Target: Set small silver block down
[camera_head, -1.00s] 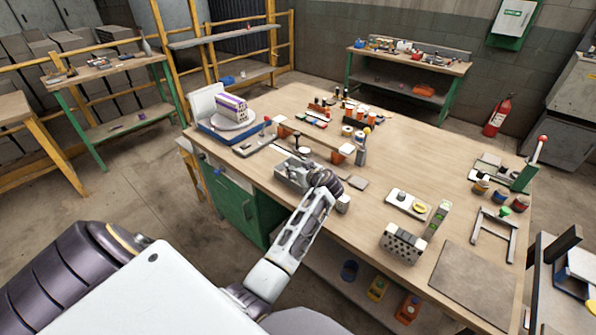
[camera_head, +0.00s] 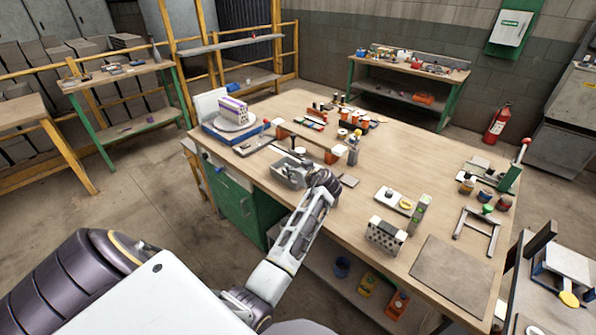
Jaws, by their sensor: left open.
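My left gripper (camera_head: 308,170) is over the front edge area of the wooden workbench (camera_head: 300,105), at the right end of a small grey metal tray (camera_head: 287,174). Its fingers are small and partly hidden by my dark wrist, but it is open. I cannot clearly make out a small silver block; one may be in or beside the tray, behind the gripper. My right gripper is not in view.
A grey hollow brick with holes (camera_head: 385,234) stands to the right, near a brown mat (camera_head: 452,274). A blue-based scale (camera_head: 232,131) carries a purple and white block at the left. Orange-and-dark parts crowd the bench middle.

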